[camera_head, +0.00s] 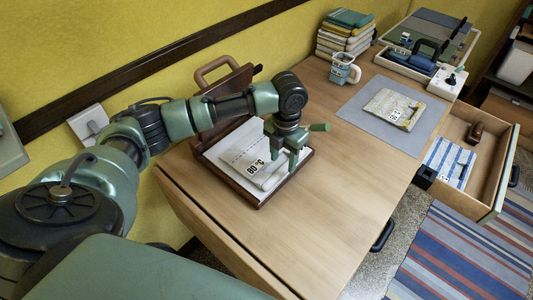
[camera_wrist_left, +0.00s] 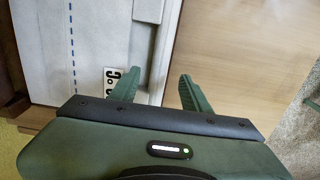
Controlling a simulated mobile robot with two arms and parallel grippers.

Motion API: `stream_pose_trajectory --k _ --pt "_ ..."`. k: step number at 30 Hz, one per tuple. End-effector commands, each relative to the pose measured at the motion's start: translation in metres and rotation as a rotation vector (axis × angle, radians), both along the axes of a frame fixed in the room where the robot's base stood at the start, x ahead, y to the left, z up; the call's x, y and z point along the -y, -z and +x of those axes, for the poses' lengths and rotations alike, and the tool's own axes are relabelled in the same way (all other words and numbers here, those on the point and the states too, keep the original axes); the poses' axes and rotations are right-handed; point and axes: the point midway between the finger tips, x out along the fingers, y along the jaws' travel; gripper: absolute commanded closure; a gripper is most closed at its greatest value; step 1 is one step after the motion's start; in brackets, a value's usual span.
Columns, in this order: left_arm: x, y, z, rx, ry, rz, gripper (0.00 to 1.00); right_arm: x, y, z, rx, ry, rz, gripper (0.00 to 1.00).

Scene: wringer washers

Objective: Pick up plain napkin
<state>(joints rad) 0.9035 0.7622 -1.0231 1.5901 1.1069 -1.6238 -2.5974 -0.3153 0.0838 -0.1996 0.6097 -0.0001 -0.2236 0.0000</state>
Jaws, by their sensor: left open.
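A white folded napkin (camera_head: 245,152) with a dashed line and an "80°C" label lies in a brown wooden case (camera_head: 258,203) on the table. It looks the plainest of the cloths in view. In the left wrist view the white cloth (camera_wrist_left: 95,45) shows its blue dashed line and part of the label. My left gripper (camera_head: 284,156) is open over the right part of the case. In the left wrist view the left gripper (camera_wrist_left: 158,92) has its fingers apart on either side of the cloth's folded edge; I cannot tell whether they touch it.
A patterned napkin (camera_head: 394,108) lies on a grey mat (camera_head: 362,118). A striped cloth (camera_head: 449,161) lies in the open drawer (camera_head: 495,185) at right. A mug (camera_head: 344,70) and stacked cloths (camera_head: 345,38) stand at the back. The table's front middle is clear.

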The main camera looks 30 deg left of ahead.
Motion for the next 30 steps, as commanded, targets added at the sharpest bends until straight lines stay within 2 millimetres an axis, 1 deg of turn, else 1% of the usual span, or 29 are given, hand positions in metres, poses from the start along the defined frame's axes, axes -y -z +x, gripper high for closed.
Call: stream_pose_trajectory --k 1,4,6,10,15,17,18,20,21,30 --pt "0.000 0.006 0.000 -0.005 -0.002 0.001 0.53 0.002 -0.007 0.000 0.000 -0.001 -0.002 0.56" --pt "0.000 0.022 0.001 -0.004 0.000 0.001 0.53 0.003 -0.010 0.005 0.007 -0.002 -0.003 0.56" --pt "0.000 0.029 0.001 -0.002 0.000 0.000 0.53 0.002 -0.012 0.012 0.018 -0.002 -0.001 0.56" --pt "0.000 0.035 0.002 0.000 0.000 0.000 0.53 0.000 -0.013 0.026 0.040 -0.001 0.001 0.56" --pt "0.000 0.035 0.002 0.000 0.000 0.000 0.53 -0.003 -0.012 0.028 0.043 -0.001 0.006 0.56" --pt "0.000 0.035 0.002 0.001 0.000 0.000 0.69 -0.005 -0.012 0.027 0.041 0.000 0.008 0.56" --pt "0.000 0.035 0.002 0.000 0.000 0.000 0.81 -0.007 -0.012 0.026 0.039 0.001 0.010 0.56" --pt "0.000 0.035 0.002 0.000 0.000 0.001 0.97 -0.009 -0.012 0.024 0.036 0.002 0.012 0.56" --pt "0.000 0.035 0.002 0.000 0.000 0.001 1.00 -0.010 -0.012 0.022 0.034 0.002 0.014 0.56" --pt "-0.001 0.034 0.002 0.001 0.000 0.001 1.00 -0.010 -0.011 0.017 0.026 0.002 0.013 0.56"
